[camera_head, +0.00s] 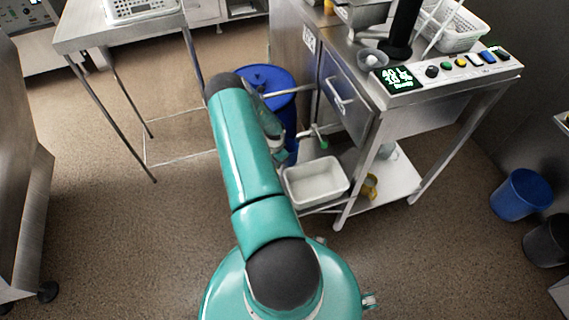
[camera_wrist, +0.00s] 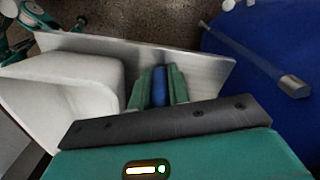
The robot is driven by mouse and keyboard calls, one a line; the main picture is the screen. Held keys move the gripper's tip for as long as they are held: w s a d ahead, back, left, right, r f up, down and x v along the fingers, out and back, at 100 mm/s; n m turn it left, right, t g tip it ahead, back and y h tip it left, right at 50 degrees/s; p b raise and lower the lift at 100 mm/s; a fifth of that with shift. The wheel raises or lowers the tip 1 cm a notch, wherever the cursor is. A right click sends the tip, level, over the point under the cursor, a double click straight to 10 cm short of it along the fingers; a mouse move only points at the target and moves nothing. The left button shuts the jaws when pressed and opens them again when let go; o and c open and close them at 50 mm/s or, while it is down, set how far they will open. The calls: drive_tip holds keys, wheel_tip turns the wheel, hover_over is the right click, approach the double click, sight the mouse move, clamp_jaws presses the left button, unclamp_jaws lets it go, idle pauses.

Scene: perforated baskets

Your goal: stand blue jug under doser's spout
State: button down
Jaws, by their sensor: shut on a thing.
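My gripper (camera_wrist: 158,72) is shut on a narrow blue piece (camera_wrist: 158,88) between its two green fingers. This looks like part of the blue jug; the rest of the jug is hidden. In the head view my arm covers most of the gripper and the held piece. The doser stands at the right of the head view with a lit display and button panel (camera_head: 440,70). A thin metal pipe (camera_head: 290,91), which looks like its spout, sticks out left over a blue drum. A metal pipe end (camera_wrist: 294,86) also shows right of my gripper in the wrist view, apart from it.
The blue drum (camera_head: 262,73) stands left of the doser bench. A white tub (camera_head: 316,182) and a yellow jug (camera_head: 369,187) are low by the bench's shelf (camera_head: 400,180). The tub (camera_wrist: 60,100) is close left of my gripper. A blue bin (camera_head: 521,195) stands far right.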

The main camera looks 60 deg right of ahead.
sight(293, 148)
drive_tip(key=shift+s+d, duration=0.85)
drive_tip(key=shift+d, duration=0.25)
drive_tip(key=f, duration=0.2)
drive_tip(key=shift+s+d+f, duration=0.35)
drive_tip(key=shift+s+f, duration=0.05)
drive_tip(key=shift+f, duration=0.35)
drive_tip(key=shift+f, duration=0.1)
drive_tip(key=c, duration=1.3)
unclamp_jaws()
drive_tip(key=shift+w, duration=0.1)
